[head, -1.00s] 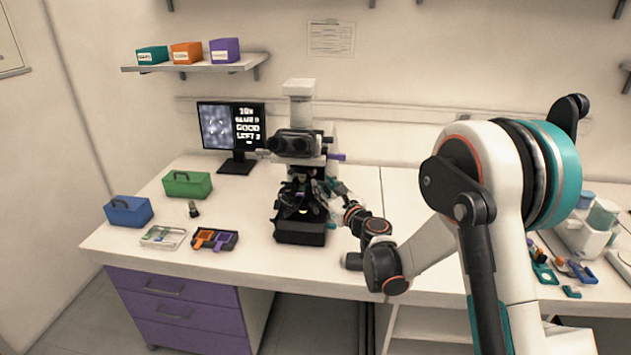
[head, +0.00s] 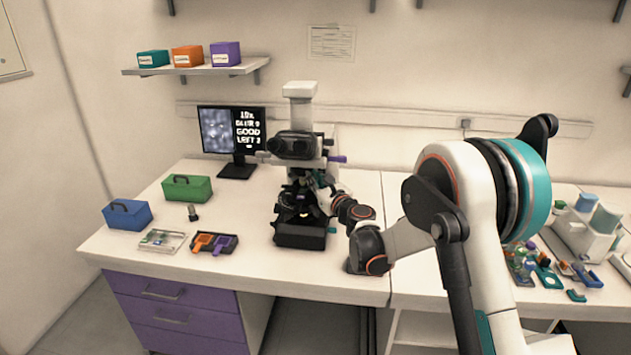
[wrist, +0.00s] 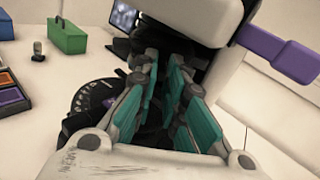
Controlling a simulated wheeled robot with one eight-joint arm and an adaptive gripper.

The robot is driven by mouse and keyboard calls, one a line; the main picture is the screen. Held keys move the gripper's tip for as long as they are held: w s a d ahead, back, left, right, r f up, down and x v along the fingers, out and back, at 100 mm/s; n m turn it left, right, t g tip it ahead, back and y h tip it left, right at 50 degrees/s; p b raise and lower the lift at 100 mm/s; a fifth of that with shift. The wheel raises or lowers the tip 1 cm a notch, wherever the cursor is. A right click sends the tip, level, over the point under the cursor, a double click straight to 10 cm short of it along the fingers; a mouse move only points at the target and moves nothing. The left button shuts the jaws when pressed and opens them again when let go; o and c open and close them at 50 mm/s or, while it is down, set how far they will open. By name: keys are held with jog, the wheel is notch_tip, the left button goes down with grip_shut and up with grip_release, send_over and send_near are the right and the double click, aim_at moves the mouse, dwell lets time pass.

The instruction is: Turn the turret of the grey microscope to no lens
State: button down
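The microscope (head: 300,236) stands on the bench, with a pale upper body, black eyepieces (head: 292,145) and a dark base. Its turret area, below the head, is dark and partly hidden by my gripper (head: 322,183), which is at its right side. In the wrist view my gripper (wrist: 163,85) has its two teal-padded fingers apart, with dark microscope parts between and beyond them. A dark round part with a ring of holes (wrist: 90,98) shows left of the fingers. I cannot tell whether a finger touches the turret, nor which position it is in.
A monitor (head: 248,128) behind left shows a grey picture and text, including "GOOD" and "LEFT 3". A green box (head: 187,188), a blue box (head: 127,214) and trays (head: 214,243) lie left. A purple knob (wrist: 275,50) juts out right of my gripper. The bench front is clear.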

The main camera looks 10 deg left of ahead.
jog(key=shift+w+d+y, duration=0.1)
jog(key=shift+d+y, duration=0.05)
jog(key=shift+y, duration=0.15)
jog(key=shift+w+d+r+n+g+y+p, duration=0.1)
jog(key=shift+w+d+n+g+y+p, duration=0.15)
jog(key=shift+n+g, duration=0.2)
jog(key=shift+w+d+r+n+g+y+p, duration=0.1)
jog(key=shift+d+n+g+y, duration=0.1)
jog(key=shift+n+g+y, duration=0.25)
jog(key=n+g+y, duration=0.1)
jog(key=w+d+n+g+y+p, duration=0.1)
jog(key=n, duration=0.1)
jog(key=shift+w+d+r+g, duration=0.1)
jog(key=shift+w+r+g, duration=0.1)
jog(key=shift+g, duration=0.2)
jog(key=shift+w+d+r+n+g+y+p, duration=0.2)
jog(key=shift+w+n+g+y+p, duration=0.15)
jog(key=shift+w+n+g, duration=0.45)
jog(key=shift+w+d+r+n+g+y+p, duration=0.25)
jog(key=shift+w+n+g+p, duration=0.3)
jog(key=shift+w+g, duration=0.45)
jog(key=shift+w+d+r+n+g+y+p, duration=0.15)
jog(key=shift+w+n+g+y+p, duration=0.2)
jog(key=shift+w+n+g, duration=0.4)
jog(key=shift+w+a+r+n+g, duration=0.15)
jog(key=shift+w+n+g, duration=0.45)
jog(key=shift+g, duration=0.35)
jog(key=shift+g+p, duration=0.3)
